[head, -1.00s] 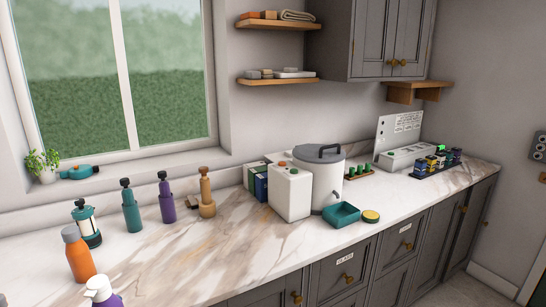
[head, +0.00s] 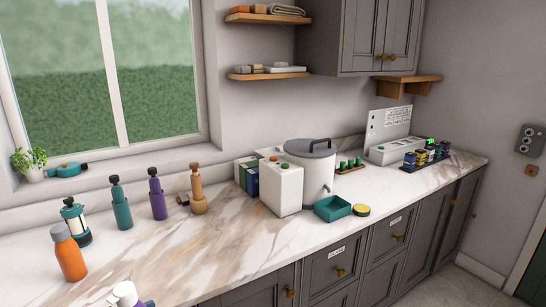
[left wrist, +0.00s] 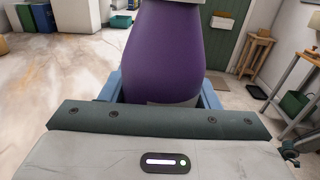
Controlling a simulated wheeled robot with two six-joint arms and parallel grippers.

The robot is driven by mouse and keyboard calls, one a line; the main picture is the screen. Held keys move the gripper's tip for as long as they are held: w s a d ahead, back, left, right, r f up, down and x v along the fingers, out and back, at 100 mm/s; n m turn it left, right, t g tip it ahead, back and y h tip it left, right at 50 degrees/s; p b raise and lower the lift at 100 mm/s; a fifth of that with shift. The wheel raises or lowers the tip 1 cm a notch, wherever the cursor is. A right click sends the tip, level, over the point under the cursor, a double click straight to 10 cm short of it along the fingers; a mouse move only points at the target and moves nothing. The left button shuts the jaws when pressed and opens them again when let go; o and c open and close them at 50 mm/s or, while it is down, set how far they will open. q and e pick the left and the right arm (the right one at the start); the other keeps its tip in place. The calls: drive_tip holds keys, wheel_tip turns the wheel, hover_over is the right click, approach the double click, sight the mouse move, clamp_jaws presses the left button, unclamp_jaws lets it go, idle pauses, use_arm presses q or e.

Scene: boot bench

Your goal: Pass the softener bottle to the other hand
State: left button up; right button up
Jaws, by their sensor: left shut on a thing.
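The softener bottle, purple with a white top, shows only its top (head: 127,295) at the bottom edge of the head view. In the left wrist view its purple body (left wrist: 165,50) fills the upper middle. My left gripper (left wrist: 162,92) is shut on it, with blue fingers on both sides of its lower part. The bottle's top is cut off in the wrist view. My right gripper is in neither view.
An orange bottle (head: 70,257) and a teal lantern-like item (head: 75,222) stand on the marble counter (head: 190,250) at left. Teal, purple and tan bottles line the back. The front middle counter is clear.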

use_arm(q)
drive_tip(key=d+f+b, duration=0.1)
drive_tip(key=d, duration=0.5)
drive_tip(key=shift+d+f+t+b, duration=0.15)
drive_tip(key=shift+d+t+b, duration=0.15)
drive_tip(key=shift+d, duration=0.05)
